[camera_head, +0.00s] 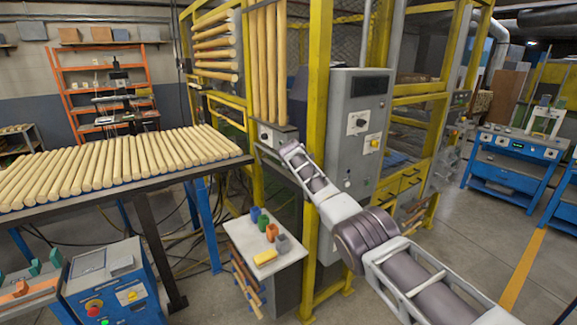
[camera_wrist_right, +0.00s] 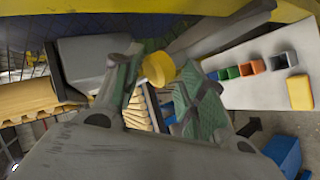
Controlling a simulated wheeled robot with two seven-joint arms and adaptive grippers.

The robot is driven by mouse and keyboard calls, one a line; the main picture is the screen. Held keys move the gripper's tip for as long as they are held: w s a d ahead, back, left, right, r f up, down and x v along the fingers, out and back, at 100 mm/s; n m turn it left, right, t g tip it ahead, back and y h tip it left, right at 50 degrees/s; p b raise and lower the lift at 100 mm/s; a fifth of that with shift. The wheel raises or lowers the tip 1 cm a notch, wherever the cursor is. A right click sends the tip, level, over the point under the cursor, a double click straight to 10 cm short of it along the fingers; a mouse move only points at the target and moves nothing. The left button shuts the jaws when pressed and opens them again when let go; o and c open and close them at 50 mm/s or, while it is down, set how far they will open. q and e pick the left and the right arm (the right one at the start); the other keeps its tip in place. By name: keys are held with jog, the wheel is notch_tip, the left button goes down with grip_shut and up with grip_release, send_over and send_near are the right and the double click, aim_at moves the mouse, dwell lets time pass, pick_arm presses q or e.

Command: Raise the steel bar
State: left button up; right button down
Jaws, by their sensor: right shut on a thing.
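The steel bar shows in the right wrist view as a flat grey length (camera_wrist_right: 225,30) slanting to the upper right. A round yellow piece (camera_wrist_right: 157,69) lies at its lower left end, between my green-padded fingertips; I cannot see clearly how the two join. My right gripper (camera_wrist_right: 160,82) is shut on the bar at this end. In the head view my right arm comes in from the lower right, and its gripper (camera_head: 288,150) is at the yellow frame, below the upright wooden rods. It hides most of the bar there. My left gripper is not in view.
A table of wooden rods (camera_head: 120,170) stands at the left. A grey control cabinet (camera_head: 355,140) is close behind my right arm. A small white-topped stand (camera_head: 262,240) with coloured cups and a yellow block is below it. Yellow posts (camera_head: 318,120) flank the gripper.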

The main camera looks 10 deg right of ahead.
jog(key=shift+w+d, duration=0.15)
jog(key=shift+d, duration=0.7)
jog(key=shift+f, duration=0.1)
jog(key=c, duration=1.2)
grip_release()
jog(key=shift+f, duration=0.1)
jog(key=shift+c, duration=0.2)
jog(key=shift+o, duration=0.7)
jog(key=shift+w+d+f, duration=0.1)
jog(key=shift+w+f, duration=0.15)
jog(key=shift+s+a+r, duration=0.1)
jog(key=shift+a+r, duration=0.1)
